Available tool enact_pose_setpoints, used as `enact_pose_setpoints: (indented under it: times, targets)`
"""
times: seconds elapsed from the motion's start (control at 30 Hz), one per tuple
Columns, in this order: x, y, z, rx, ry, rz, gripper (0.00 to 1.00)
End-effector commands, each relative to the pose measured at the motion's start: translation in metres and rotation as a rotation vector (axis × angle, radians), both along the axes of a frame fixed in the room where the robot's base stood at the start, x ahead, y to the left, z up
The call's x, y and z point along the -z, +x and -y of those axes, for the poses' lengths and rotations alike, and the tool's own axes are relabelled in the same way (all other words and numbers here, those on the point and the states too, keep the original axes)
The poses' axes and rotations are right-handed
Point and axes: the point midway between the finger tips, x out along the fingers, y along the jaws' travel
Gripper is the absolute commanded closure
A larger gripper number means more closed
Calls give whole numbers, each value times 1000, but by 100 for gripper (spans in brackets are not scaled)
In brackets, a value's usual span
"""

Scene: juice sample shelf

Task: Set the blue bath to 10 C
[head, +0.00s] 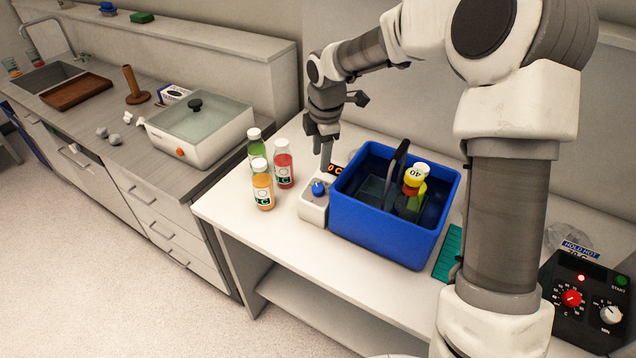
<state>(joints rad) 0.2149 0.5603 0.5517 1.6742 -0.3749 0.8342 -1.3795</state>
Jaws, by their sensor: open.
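The blue bath (385,230) stands on the white bench, an open-topped blue tub with a dark handle across it. At its left front corner is a white control box (313,208) with a blue knob (319,188). A small dark display (336,170) behind the knob shows orange characters that look like "0 C"; my gripper may hide part of it. My gripper (326,164) points down just above and behind the knob, open and empty. I cannot tell whether a fingertip touches the knob.
Green, red and orange juice bottles (264,191) stand left of the control box. A black hot unit (580,300) with red and white knobs is at the far right.

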Motion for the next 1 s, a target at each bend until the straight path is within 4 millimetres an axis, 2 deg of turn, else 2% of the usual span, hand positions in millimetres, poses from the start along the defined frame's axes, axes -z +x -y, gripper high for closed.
enact_pose_setpoints:
  times: [0.03,0.3,0.5,0.7,1.0]
  targets:
    - [13,1,-1,-1,0,-6,46]
    - [71,10,-4,0,0,-5,46]
    - [102,16,-5,1,-1,-3,46]
    - [116,19,-6,0,0,0,46]
    - [117,19,-6,1,-1,0,46]
